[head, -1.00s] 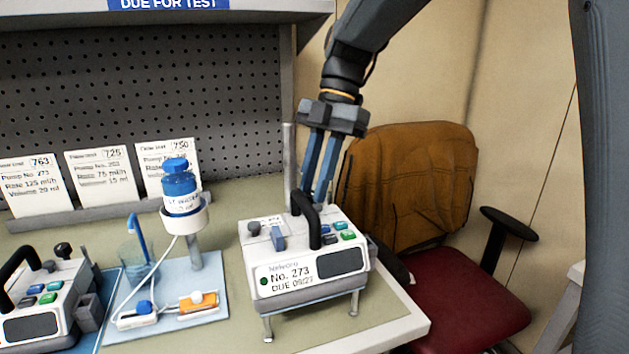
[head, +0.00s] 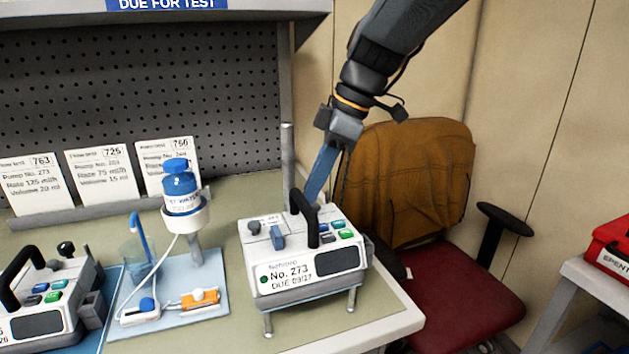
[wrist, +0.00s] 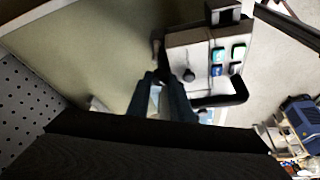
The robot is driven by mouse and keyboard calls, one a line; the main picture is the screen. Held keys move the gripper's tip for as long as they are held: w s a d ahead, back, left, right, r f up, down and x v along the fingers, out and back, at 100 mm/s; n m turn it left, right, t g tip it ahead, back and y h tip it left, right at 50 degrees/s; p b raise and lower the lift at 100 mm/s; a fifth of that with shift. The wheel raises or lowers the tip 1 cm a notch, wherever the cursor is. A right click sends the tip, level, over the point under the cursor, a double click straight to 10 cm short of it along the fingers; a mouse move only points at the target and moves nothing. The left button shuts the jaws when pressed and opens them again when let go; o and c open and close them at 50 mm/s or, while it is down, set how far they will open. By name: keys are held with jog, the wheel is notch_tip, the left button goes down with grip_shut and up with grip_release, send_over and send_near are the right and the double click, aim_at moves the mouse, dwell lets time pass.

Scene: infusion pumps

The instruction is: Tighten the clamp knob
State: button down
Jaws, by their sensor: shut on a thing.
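The white pump No. 273 (head: 300,262) stands on a metal stand at the bench's right corner, with a black handle on top. A grey pole (head: 288,160) rises behind it. My gripper (head: 316,182) reaches down behind the pump, its blue fingers overlapping in the head view and their tips hidden by the pump. In the wrist view my gripper (wrist: 165,82) points at the pump's rear edge (wrist: 190,45). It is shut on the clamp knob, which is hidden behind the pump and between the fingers. I cannot see the knob's angle.
A blue-capped bottle (head: 180,190) stands in a holder left of the pump, above a pale blue tray (head: 205,262). Another pump (head: 45,300) is at far left. A chair (head: 410,190) stands close on the right, and a red box (head: 611,245) sits at the far right.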

jog(key=m, duration=0.2)
jog(key=m+t+p, duration=0.1)
jog(key=shift+s+r+m, duration=0.1)
jog(key=shift+s+m, duration=0.15)
jog(key=shift+m, duration=0.15)
jog(key=m+t+h+p, duration=0.1)
jog(key=m, duration=0.1)
jog(key=shift+s+a+m+p, duration=0.1)
jog(key=shift+a+m+p, duration=0.05)
jog(key=shift+m+p, duration=0.2)
jog(key=m+t+p, duration=0.1)
jog(key=m+p, duration=0.2)
jog(key=shift+s+r+h+p, duration=0.1)
jog(key=shift+h+p, duration=0.3)
jog(key=m+h+p, duration=0.1)
jog(key=m+p, duration=0.2)
jog(key=p, duration=0.1)
jog(key=shift+a+t, duration=0.1)
jog(key=shift+t, duration=0.2)
jog(key=shift+f, duration=0.2)
jog(key=c, duration=1.6)
grip_release()
jog(key=shift+o, duration=0.2)
jog(key=shift+a, duration=0.1)
